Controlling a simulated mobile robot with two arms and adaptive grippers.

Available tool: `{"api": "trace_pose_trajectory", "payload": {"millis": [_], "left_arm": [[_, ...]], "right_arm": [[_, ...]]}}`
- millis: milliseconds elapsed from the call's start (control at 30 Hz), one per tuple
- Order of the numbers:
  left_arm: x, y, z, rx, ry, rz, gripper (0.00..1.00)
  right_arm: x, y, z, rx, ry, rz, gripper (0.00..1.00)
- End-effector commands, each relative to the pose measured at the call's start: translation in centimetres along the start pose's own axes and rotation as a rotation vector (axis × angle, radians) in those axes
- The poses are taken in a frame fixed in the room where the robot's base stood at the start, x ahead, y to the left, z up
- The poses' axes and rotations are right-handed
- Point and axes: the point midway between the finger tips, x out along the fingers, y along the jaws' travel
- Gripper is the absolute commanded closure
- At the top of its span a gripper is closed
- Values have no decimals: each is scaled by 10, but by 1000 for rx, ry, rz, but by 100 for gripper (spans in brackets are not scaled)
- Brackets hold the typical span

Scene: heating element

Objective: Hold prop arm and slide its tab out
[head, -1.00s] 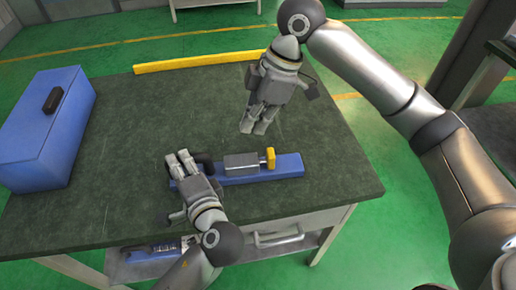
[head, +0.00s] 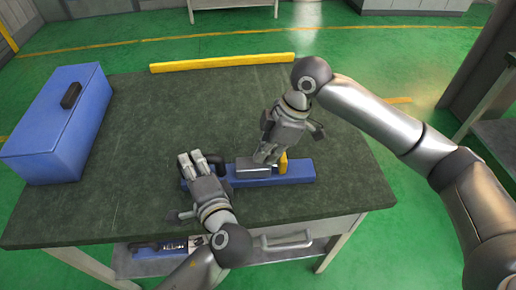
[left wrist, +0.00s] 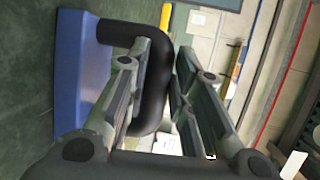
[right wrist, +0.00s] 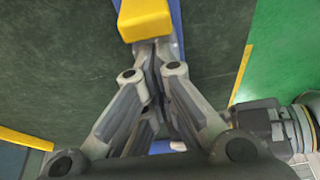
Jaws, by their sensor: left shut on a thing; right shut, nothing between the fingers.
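The prop arm is a blue bar (head: 301,173) lying on the dark bench, with a grey block (head: 252,169), a yellow tab (head: 283,163) and a black handle (head: 216,160) at its left end. My left gripper (head: 196,161) is shut on the black handle, which passes between its fingers in the left wrist view (left wrist: 156,95). My right gripper (head: 266,158) is shut and empty, pointing down over the bar, beside the yellow tab. In the right wrist view its fingertips are close to the yellow tab (right wrist: 146,20); I cannot tell whether they touch. The fingers partly hide the block.
A blue toolbox (head: 57,125) stands at the bench's left. A yellow strip (head: 222,62) runs along the far edge. The bench top (head: 150,110) between them is clear. A shelf (head: 190,262) below the front edge holds some items.

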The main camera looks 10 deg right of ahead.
Motion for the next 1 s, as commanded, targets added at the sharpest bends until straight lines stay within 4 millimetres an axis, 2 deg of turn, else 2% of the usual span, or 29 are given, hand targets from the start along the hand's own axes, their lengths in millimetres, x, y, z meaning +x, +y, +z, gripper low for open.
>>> {"api": "trace_pose_trajectory", "payload": {"millis": [100,467,567,800,1000], "left_arm": [[0,-1,0,-1,1,-3,100],[0,-1,0,-1,0,-3,100],[0,-1,0,-1,0,-3,100],[0,-1,1,-1,-3,-3,100],[0,-1,1,-1,-4,-3,100]], "right_arm": [[-2,0,6,0,0,0,100],[-4,0,8,0,1,0,100],[-7,0,18,3,1,0,100],[-21,1,60,5,-3,1,100],[-24,0,67,2,-3,2,100]]}}
